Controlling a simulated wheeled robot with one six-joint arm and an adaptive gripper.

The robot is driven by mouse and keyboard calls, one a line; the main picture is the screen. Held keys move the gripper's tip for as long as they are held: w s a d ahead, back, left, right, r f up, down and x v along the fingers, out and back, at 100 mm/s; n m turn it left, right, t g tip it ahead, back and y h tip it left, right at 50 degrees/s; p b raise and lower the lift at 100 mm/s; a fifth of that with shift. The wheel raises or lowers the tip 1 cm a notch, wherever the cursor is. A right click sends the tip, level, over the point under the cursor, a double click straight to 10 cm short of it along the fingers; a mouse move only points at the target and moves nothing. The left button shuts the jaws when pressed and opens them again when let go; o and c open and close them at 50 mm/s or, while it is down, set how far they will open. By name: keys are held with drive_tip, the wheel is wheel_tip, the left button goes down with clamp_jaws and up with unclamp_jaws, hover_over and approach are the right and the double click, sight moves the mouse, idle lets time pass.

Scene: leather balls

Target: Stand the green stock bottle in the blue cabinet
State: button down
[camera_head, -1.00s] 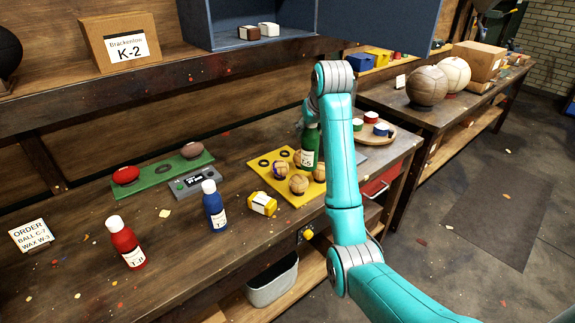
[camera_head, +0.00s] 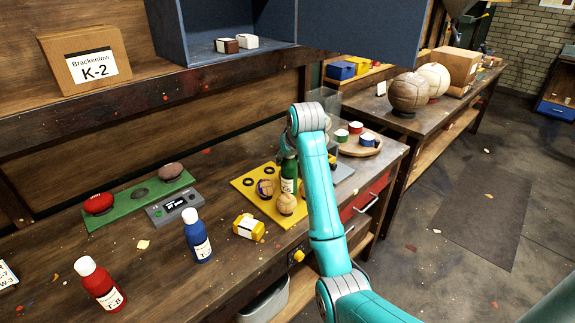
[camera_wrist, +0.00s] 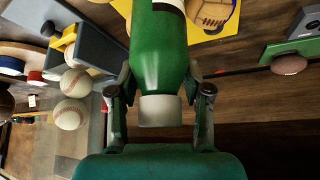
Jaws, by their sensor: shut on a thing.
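The green stock bottle (camera_head: 289,179) is upright over the far edge of the yellow board, partly hidden behind my arm in the head view. In the wrist view the green bottle (camera_wrist: 158,55) has its white cap (camera_wrist: 160,110) between the fingers. My gripper (camera_wrist: 160,105) is shut on it near the cap. In the head view the fingers are mostly hidden. I cannot tell whether the bottle's base touches the board. The blue cabinet (camera_head: 172,38) is on the shelf above, its door open to the right, with a brown block and a white block inside.
Patterned balls (camera_head: 286,204) sit on the yellow board (camera_head: 243,183) close to the bottle. A blue bottle (camera_head: 197,238), a red bottle (camera_head: 100,285) and a yellow pack (camera_head: 249,228) stand nearer. The open cabinet door (camera_head: 365,35) hangs above the bench's right part.

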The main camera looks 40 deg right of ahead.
drive_tip(key=shift+f, duration=1.2)
drive_tip(key=c, duration=0.5)
unclamp_jaws()
